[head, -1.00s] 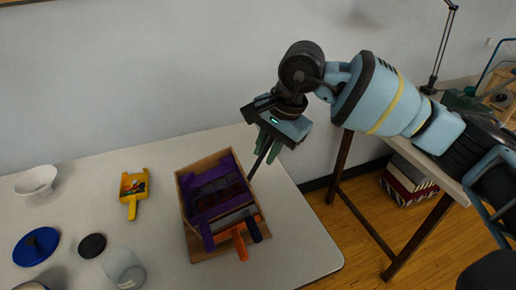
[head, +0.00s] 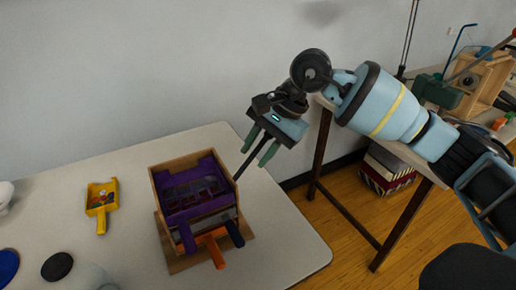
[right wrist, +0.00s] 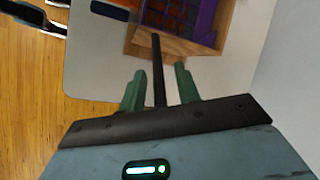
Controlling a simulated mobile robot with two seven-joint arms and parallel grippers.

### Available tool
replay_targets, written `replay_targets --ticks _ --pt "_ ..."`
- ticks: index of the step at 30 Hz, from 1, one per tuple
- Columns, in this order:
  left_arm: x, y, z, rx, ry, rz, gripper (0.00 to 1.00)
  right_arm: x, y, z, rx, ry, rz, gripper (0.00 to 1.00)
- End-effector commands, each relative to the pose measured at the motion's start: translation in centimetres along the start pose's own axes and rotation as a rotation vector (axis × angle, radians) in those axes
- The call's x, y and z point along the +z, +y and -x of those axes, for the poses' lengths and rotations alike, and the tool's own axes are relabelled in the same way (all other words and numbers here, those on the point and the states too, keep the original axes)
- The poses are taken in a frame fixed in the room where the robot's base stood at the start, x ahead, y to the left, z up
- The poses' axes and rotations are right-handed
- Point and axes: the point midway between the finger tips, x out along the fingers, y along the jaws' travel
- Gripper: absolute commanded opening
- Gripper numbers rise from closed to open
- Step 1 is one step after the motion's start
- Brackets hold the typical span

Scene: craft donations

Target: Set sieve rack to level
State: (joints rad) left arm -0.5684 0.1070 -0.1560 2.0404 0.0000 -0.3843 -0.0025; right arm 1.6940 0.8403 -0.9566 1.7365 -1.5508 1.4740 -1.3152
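The sieve rack (head: 158,193) is a wooden box on a flat wooden base, holding purple sieve trays. Purple, orange and dark blue handles stick out at its front. It also shows at the top of the right wrist view (right wrist: 165,48). A thin black lever (head: 248,161) rises from its right side. My right gripper (head: 260,146) is at the lever's upper end. In the right wrist view the lever (right wrist: 157,65) runs between the two green fingers, with a gap on each side; the gripper is open around it. The rack's exact tilt is hard to judge. My left gripper is not in view.
A yellow handled sieve (head: 101,203) lies left of the rack on the pale table (head: 125,165). A dark disc (head: 57,266), a blue lid (head: 7,265) and a white bowl (head: 4,197) are further left. Another table with a wooden item (head: 482,80) stands at right.

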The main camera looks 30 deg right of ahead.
Motion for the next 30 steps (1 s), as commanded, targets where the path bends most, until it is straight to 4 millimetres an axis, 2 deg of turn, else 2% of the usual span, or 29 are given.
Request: replay_targets --ticks 7,15,21,30 --pt "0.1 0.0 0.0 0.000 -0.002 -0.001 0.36 -0.1 -0.1 1.0 -0.002 0.002 0.000 0.33" --pt "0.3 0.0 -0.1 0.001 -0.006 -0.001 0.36 0.0 -0.1 5.2 -0.003 0.001 0.000 0.33" --pt "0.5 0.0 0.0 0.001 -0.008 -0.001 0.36 0.0 0.0 7.3 0.000 0.000 0.000 0.33" --pt "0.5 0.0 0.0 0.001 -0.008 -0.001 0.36 0.0 0.0 7.8 0.000 0.000 0.000 0.33"
